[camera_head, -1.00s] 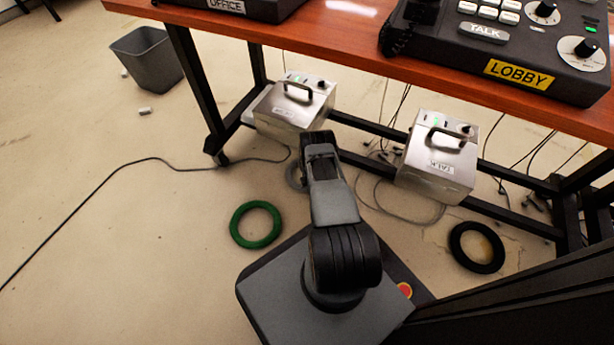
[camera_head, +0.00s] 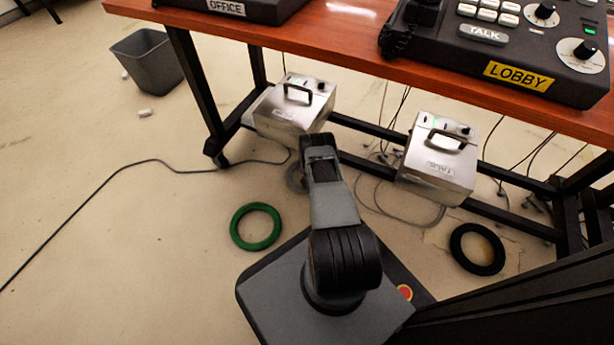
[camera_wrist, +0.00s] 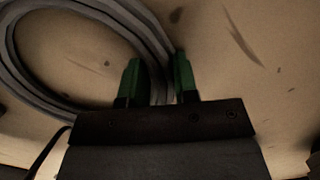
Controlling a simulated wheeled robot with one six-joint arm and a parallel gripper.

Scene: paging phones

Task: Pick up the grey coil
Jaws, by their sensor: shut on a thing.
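The grey coil (camera_wrist: 92,12) fills the upper left of the wrist view as a thick ring of several strands. My gripper (camera_wrist: 157,80) has its green fingers on either side of the coil's right side, and it is shut on those strands. In the head view a small part of the grey coil (camera_head: 295,178) shows to the left of my arm. My arm hides the rest of the coil and the gripper there. I cannot tell whether the coil touches the floor.
A green coil (camera_head: 256,227) and a black coil (camera_head: 477,249) lie on the floor either side of my base. Two metal boxes (camera_head: 292,106) (camera_head: 437,160) stand under the red-brown table (camera_head: 345,55). A bin (camera_head: 148,62) stands at the back left. The left floor has a thin cable (camera_head: 95,190).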

